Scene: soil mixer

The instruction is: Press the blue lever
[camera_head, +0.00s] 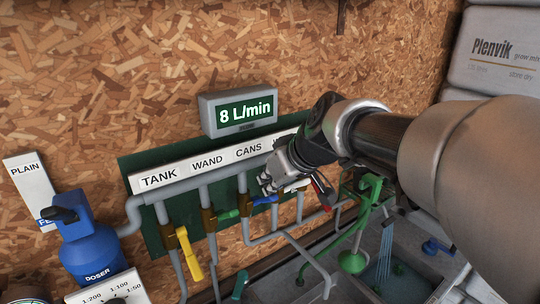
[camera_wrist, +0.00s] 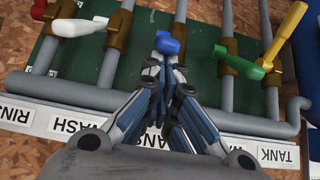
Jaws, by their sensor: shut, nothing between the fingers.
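The blue lever (camera_head: 265,200) sits on the pipe below the CANS label and points sideways, across its pipe. In the wrist view the blue lever (camera_wrist: 168,44) shows just beyond my fingertips. My gripper (camera_head: 268,182) is shut and empty, just above the blue lever in the head view; it also shows in the wrist view (camera_wrist: 163,68). I cannot tell whether the fingertips touch the lever. My fingers hide part of its pipe and valve.
A yellow lever (camera_head: 189,254) lies along the TANK pipe; a green lever (camera_head: 229,214) points sideways beside the blue one. A red lever (camera_head: 322,188) and a white lever (camera_wrist: 80,27) are on the other side. The display (camera_head: 245,111) reads 8 L/min. Water (camera_head: 385,250) runs at right.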

